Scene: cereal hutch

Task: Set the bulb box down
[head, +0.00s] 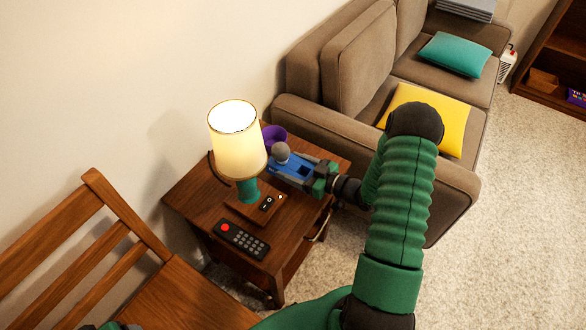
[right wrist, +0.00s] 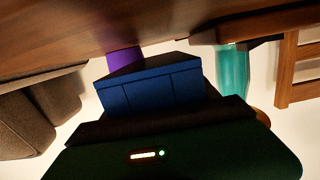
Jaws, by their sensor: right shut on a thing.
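The blue bulb box (head: 291,170) is in the jaws of my right gripper (head: 300,172), over the right part of the wooden side table (head: 190,196). A grey round thing shows at its far end; I cannot tell if it belongs to the box. In the right wrist view the blue box (right wrist: 165,95) fills the middle, in front of the dark gripper. The table top (right wrist: 100,25) shows along the top there. I cannot tell whether the box touches it.
A lit lamp (head: 238,142) with a teal base stands left of the box. A purple container (head: 273,136) is close behind it. A remote (head: 242,240) and a small switch block (head: 268,203) lie nearer the front. A sofa (head: 300,108) borders the table's far side.

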